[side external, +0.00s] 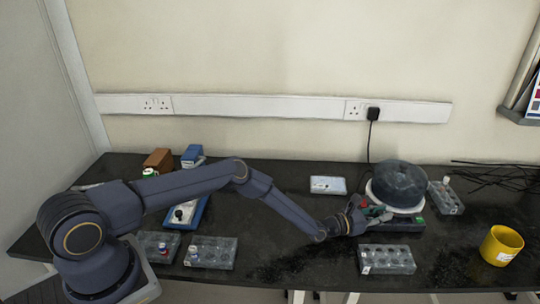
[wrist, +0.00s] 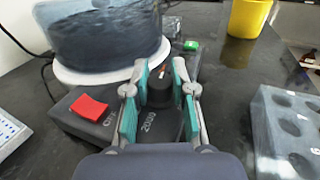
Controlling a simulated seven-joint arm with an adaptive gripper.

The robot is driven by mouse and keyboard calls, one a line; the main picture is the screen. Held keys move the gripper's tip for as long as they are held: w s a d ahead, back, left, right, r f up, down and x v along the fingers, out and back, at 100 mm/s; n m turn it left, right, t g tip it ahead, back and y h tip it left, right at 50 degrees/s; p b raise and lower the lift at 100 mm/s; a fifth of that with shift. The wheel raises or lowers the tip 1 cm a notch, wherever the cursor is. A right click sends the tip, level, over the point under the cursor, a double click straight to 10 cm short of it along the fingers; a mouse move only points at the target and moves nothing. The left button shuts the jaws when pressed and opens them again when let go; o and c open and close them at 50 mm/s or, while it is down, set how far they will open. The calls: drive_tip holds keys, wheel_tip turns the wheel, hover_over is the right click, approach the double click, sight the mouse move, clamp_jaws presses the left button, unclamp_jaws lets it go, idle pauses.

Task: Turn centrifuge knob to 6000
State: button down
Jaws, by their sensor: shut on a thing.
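The centrifuge has a dark domed lid on a white ring (side external: 398,184) and stands at the right of the bench in the side view. In the wrist view the lid (wrist: 95,35) fills the upper left, and the dark base carries a red switch (wrist: 89,107), a green button (wrist: 191,45) and a printed "2000". The black knob (wrist: 160,88) stands between the teal fingers of my gripper (wrist: 161,80). My gripper is shut on the knob. The knob's pointer direction and the other dial numbers are hidden or too small to read.
A grey tube rack (side external: 387,259) stands in front of the centrifuge, and another rack (side external: 445,198) is to its right. A power cable (side external: 370,145) runs behind. More racks (side external: 210,252) are at the left.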

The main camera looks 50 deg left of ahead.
drive_tip(key=shift+m+g+h, duration=0.3)
drive_tip(key=shift+m+h, duration=0.3)
drive_tip(key=shift+h, duration=0.1)
drive_tip(key=c, duration=0.9)
unclamp_jaws()
drive_tip(key=shift+c, duration=0.2)
drive_tip(key=v, duration=1.2)
drive_tip(key=shift+a, duration=0.1)
